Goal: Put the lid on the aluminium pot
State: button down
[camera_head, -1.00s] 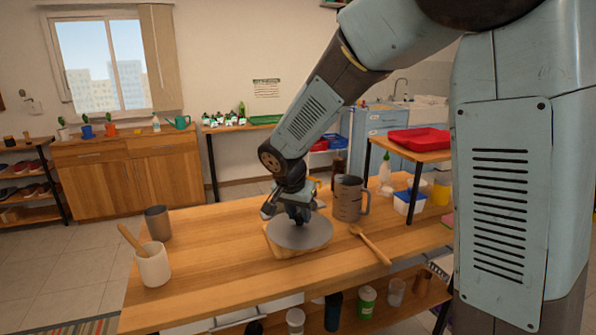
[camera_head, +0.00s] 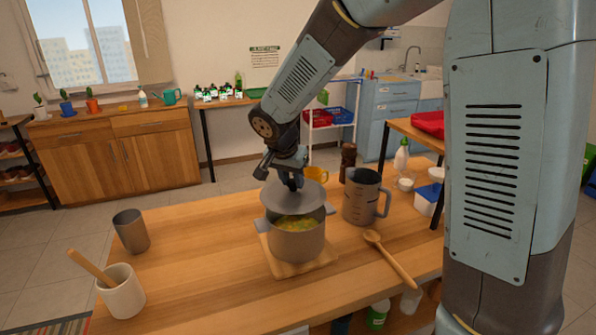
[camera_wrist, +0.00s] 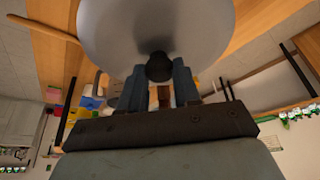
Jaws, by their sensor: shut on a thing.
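The aluminium pot (camera_head: 296,245) stands upright on a wooden board (camera_head: 325,262) on the table, with yellow-green food showing at its front opening. The round grey lid (camera_head: 291,198) is above the pot and covers its back part in the head view. The front of the opening is uncovered, and a gap shows between lid and front rim. My gripper (camera_head: 292,184) is shut on the lid's dark knob and holds it from above. The pot is hidden there.
A wooden spoon (camera_head: 388,258) lies at right. A grey tumbler (camera_head: 131,231) and white utensil holder (camera_head: 121,293) stand left. The table between is clear.

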aim_at(294, 191)
jog(key=shift+w+d, duration=0.25)
jog(key=shift+d, duration=0.15)
jog(key=shift+f, duration=2.35)
jog(key=shift+f, duration=0.4)
jog(key=shift+c, duration=1.2)
grip_release()
jog(key=shift+r, duration=0.15)
jog(key=shift+r, duration=3.3)
